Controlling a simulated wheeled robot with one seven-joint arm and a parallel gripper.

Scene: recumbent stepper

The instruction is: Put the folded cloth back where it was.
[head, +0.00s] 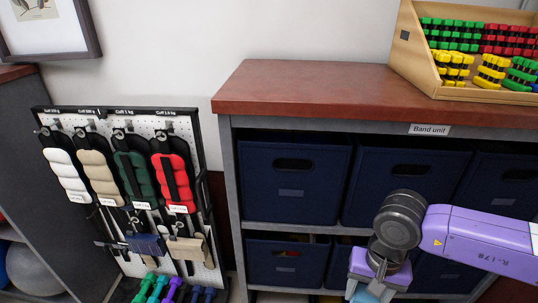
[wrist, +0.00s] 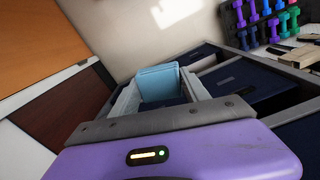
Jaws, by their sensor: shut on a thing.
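The folded cloth (wrist: 158,80) is light blue and sits between the two grey fingers of my gripper (wrist: 161,92) in the wrist view. My gripper is shut on it. In the head view my gripper (head: 372,283) is at the lower right, in front of the shelf unit. A bit of the light blue cloth (head: 365,297) shows below it at the bottom edge, the rest cut off by the frame.
The shelf unit (head: 320,84) has a reddish-brown top with a clear left part and a wooden rack (head: 418,75) of coloured weights at right. Dark blue bins (head: 292,205) fill its shelves. A cuff rack (head: 190,122) with small dumbbells below stands at left.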

